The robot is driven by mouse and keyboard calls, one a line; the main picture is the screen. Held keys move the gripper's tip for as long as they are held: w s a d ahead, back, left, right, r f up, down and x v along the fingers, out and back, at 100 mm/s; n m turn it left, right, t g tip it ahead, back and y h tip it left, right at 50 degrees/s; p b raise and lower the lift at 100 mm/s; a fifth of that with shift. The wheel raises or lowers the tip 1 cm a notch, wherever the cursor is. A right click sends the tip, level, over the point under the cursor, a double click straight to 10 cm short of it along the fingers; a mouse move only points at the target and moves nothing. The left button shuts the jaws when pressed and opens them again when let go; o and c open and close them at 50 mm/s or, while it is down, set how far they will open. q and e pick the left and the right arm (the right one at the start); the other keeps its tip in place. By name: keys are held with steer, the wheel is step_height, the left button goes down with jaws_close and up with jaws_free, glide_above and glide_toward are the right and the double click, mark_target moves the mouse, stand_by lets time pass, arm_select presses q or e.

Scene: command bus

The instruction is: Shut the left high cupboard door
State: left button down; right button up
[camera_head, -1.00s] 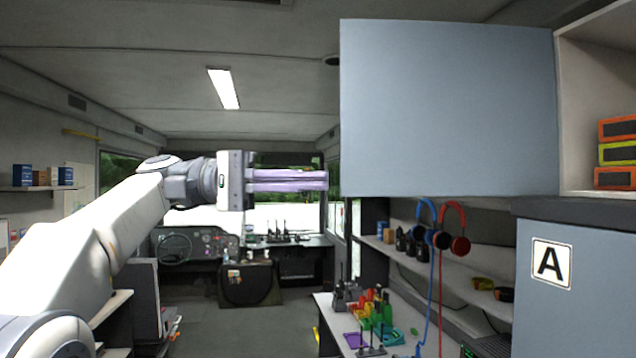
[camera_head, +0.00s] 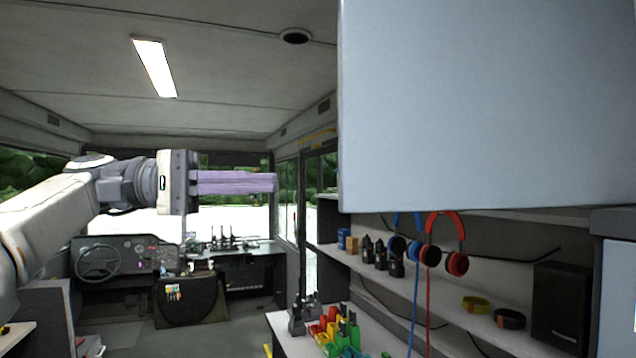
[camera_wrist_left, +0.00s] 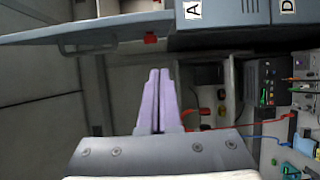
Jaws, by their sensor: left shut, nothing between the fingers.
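The left high cupboard door (camera_head: 480,110) is a plain light blue-grey panel standing open, filling the upper right of the head view. What looks like the same door (camera_wrist_left: 105,28) shows at a steep slant at the top left of the wrist view, with a bar handle on its face. My left gripper (camera_head: 274,182) is level, shut and empty, left of the door's near edge and apart from it in the picture. Its lilac fingers (camera_wrist_left: 159,74) lie together in the wrist view. The cupboard's inside is out of the head view. My right gripper is not in view.
Below the door, red and blue headphones (camera_head: 445,240) hang by a shelf (camera_head: 400,278) with dark radios. A counter (camera_head: 285,330) with coloured items stands lower down. The dashboard (camera_head: 120,258) is at the back left. The aisle floor between is open.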

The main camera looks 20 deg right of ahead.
arm_select(q)
steer(key=s+d, duration=0.6)
steer(key=s, duration=0.1)
steer(key=shift+s+d+p, duration=0.15)
steer(key=shift+d+p, duration=0.15)
steer(key=shift+p, duration=0.1)
